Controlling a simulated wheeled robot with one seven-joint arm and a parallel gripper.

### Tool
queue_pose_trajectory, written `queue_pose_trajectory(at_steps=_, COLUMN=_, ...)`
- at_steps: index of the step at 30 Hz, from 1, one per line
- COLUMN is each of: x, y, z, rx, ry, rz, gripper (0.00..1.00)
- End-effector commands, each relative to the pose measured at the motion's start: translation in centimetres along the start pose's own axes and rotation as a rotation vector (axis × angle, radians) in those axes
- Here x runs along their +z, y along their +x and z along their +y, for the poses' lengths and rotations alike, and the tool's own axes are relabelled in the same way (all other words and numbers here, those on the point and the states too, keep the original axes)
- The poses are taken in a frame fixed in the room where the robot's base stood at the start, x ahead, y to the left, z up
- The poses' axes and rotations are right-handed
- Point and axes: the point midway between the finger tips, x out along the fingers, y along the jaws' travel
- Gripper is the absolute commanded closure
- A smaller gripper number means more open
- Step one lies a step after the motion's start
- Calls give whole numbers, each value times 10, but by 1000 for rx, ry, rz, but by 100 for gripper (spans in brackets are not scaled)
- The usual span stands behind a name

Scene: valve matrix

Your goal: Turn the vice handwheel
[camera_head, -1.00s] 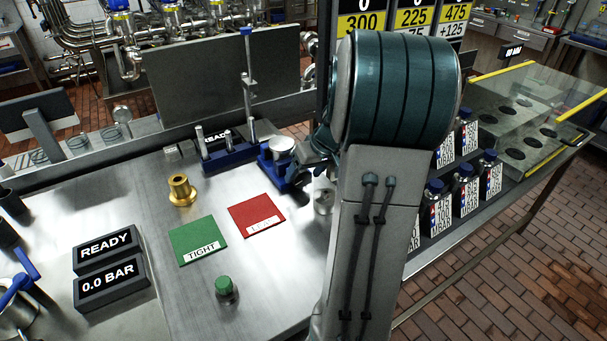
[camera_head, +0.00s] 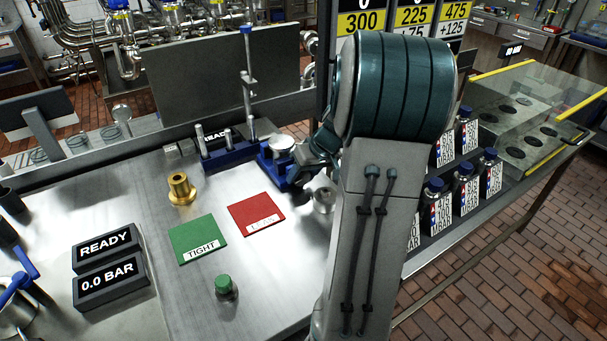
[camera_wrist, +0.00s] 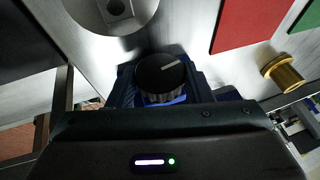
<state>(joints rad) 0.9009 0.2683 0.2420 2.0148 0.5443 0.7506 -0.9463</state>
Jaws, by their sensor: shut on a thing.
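The blue vice (camera_head: 272,166) stands at the back of the steel bench, with a pale round disc (camera_head: 282,142) on top. My gripper (camera_head: 306,174) is at its right side, and the arm hides part of this area. In the wrist view a black round handwheel (camera_wrist: 160,72) with a white line across its face sits in front of the blue vice body (camera_wrist: 124,90). My gripper (camera_wrist: 162,98) is shut on the handwheel; its fingertips are hard to make out in the dark.
A brass fitting (camera_head: 180,188), a green TIGHT plate (camera_head: 197,240), a red plate (camera_head: 256,214) and a green-capped button (camera_head: 225,286) lie left of the vice. A blue stand with posts (camera_head: 228,155) is close beside it. Bottles (camera_head: 466,188) stand at the right.

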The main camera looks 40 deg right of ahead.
Motion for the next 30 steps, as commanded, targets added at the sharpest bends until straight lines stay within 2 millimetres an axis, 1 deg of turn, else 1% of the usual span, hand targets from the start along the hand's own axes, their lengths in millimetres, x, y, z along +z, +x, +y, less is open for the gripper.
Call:
queue_pose_trajectory(at_steps=18, x=0, y=2, z=7, rx=-355, ry=149, rz=3, gripper=77)
queue_pose_trajectory(at_steps=24, x=0, y=1, z=7, rx=-424, ry=177, rz=3, gripper=77)
queue_pose_trajectory(at_steps=30, x=0, y=1, z=7, rx=-452, ry=187, rz=2, gripper=77)
